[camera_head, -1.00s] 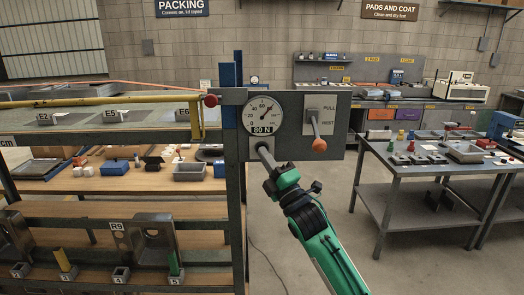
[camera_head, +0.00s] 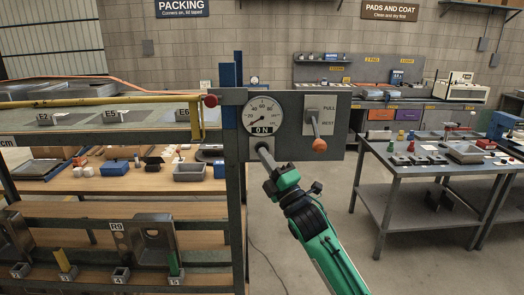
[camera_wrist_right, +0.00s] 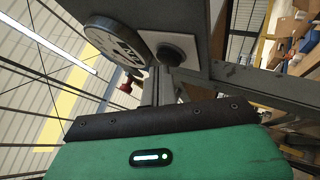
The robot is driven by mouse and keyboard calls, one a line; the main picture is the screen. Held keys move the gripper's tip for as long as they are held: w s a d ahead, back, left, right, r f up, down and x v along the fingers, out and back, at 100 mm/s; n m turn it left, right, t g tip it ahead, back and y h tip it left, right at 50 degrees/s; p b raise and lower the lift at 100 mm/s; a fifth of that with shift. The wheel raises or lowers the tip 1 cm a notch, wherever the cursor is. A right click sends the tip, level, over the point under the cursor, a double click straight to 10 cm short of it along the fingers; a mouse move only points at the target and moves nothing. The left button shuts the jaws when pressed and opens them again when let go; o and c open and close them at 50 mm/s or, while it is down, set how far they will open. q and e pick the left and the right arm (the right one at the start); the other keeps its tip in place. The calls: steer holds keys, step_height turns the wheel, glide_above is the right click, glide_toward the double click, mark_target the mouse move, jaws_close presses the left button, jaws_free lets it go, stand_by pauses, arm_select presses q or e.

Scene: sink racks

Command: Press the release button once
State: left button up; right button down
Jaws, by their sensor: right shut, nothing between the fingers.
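A grey panel (camera_head: 335,150) carries a round gauge (camera_head: 262,115) that reads 0 N, with its needle at the lower left. My right gripper (camera_head: 264,149) is shut, its tip at the panel just below the gauge. In the right wrist view its fingers (camera_wrist_right: 159,82) point at a pale square plate with a dark round centre (camera_wrist_right: 170,52); I cannot tell whether they touch it. A red knob (camera_head: 211,100) sits at the panel's left edge. No label in view names a release button. My left gripper is not in view.
A lever with an orange knob (camera_head: 320,145) hangs right of the gauge, beside PULL and REST marks. A yellow rail (camera_head: 100,101) runs at the left above a rack with metal parts. A grey table (camera_head: 430,170) with small items stands at the right.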

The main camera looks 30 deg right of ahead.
steer(key=shift+s+a, duration=0.25)
steer(key=shift+s, duration=0.15)
steer(key=shift+s+a, duration=0.45)
steer(key=shift+s, duration=0.25)
steer(key=shift+s+a, duration=0.4)
steer(key=shift+s, duration=0.35)
steer(key=shift+s+a, duration=0.45)
steer(key=shift+s, duration=0.25)
